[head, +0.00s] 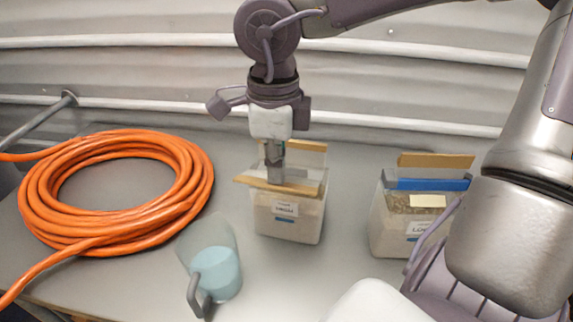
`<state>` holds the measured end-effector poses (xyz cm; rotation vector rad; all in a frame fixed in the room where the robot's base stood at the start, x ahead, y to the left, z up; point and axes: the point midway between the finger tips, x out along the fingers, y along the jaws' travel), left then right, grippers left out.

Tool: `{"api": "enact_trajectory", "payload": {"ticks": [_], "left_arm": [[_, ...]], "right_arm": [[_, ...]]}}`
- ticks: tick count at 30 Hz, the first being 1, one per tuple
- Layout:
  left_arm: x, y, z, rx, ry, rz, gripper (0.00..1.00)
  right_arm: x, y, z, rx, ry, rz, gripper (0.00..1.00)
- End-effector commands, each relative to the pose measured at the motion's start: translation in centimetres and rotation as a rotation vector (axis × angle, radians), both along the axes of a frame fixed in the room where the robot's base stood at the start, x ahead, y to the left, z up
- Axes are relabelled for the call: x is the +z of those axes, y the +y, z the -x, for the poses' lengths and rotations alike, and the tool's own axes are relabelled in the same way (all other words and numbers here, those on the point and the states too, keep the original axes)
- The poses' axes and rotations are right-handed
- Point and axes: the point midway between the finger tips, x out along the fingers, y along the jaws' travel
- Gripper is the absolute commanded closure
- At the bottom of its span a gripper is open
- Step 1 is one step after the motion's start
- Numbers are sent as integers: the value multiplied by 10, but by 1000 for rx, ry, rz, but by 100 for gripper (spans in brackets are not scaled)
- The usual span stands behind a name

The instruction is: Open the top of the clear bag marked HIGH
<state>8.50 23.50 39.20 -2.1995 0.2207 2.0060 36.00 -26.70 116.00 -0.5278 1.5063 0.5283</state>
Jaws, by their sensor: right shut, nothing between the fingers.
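A clear bag (287,224) of pale material stands upright mid-table. Its small white label is too blurred to read with certainty. A tan strip (262,185) lies slantwise across the front of its top, and another tan strip (305,146) stands at the back. My right gripper (288,181) points down at the bag's top, shut and empty, with its fingertips by the front strip. I cannot tell whether they touch it or how far the mouth is open. My left gripper is out of view.
A second clear bag (391,228), its label starting "LO", stands to the right with a blue strip (428,184) across it. A jug with bluish contents (217,270) stands front left of the middle bag. A coiled orange hose (190,205) fills the left.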

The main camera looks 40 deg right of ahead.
Motion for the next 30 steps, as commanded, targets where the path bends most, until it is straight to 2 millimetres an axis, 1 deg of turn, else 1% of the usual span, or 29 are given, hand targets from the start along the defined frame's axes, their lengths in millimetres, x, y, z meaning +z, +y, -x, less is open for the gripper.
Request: {"api": "enact_trajectory", "payload": {"ticks": [22, 25, 30], "left_arm": [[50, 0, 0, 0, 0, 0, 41], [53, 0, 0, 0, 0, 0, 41], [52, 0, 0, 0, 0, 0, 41]], "right_arm": [[74, 0, 0, 0, -1, -1, 100], [80, 0, 0, 0, 0, 0, 100], [79, 0, 0, 0, 0, 0, 100]]}}
